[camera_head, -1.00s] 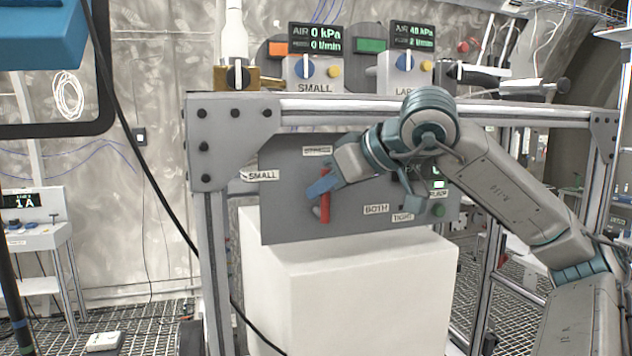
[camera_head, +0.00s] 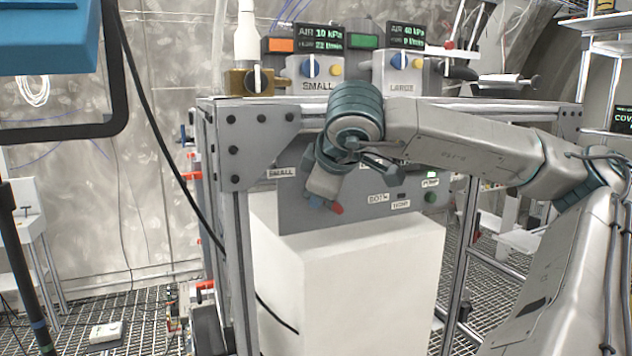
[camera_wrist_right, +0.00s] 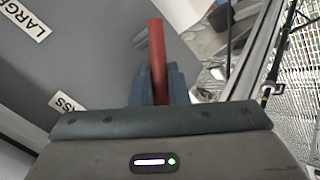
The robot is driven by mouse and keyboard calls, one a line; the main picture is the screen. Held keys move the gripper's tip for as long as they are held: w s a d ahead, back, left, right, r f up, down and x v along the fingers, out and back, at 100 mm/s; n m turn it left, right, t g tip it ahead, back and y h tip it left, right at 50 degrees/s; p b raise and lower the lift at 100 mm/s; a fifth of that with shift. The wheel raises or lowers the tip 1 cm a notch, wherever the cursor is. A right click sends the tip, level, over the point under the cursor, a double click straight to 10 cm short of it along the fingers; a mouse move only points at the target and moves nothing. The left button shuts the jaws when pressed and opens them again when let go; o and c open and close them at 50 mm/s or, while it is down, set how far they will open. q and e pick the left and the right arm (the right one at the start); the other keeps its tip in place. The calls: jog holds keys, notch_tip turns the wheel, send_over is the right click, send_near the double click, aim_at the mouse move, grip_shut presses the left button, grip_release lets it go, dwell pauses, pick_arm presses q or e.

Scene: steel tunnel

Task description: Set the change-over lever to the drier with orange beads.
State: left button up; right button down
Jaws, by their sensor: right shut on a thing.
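The red change-over lever (camera_head: 337,209) is on the grey panel (camera_head: 345,215); mostly my right gripper hides it in the head view. In the right wrist view the red lever (camera_wrist_right: 158,55) stands between the blue fingers of my right gripper (camera_wrist_right: 157,88), which is shut on it. My right gripper (camera_head: 322,197) is close to the panel, below the SMALL label (camera_head: 281,172). An orange window (camera_head: 281,45) is above the SMALL unit (camera_head: 315,70), a green window (camera_head: 362,41) nearer the LARGE unit (camera_head: 403,75). My left gripper is out of view.
BOTH (camera_head: 378,198) and TIGHT (camera_head: 401,204) labels and a green button (camera_head: 430,197) are on the panel. A white block (camera_head: 355,270) stands below. The frame's upper rail and a post (camera_head: 238,240) surround the panel. The small unit's display (camera_head: 319,38) appears to read 10 kPa.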

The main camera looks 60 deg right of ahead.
jog(key=shift+w+a+f+g+h, duration=0.1)
jog(key=shift+a+f+g+h, duration=0.15)
jog(key=shift+h, duration=0.25)
jog(key=c, duration=1.7)
grip_release()
jog(key=shift+s+a+r+p, duration=0.1)
jog(key=shift+s+r+p, duration=0.15)
jog(key=shift+r+p, duration=0.15)
jog(key=v, duration=1)
jog(key=shift+w+f, duration=0.1)
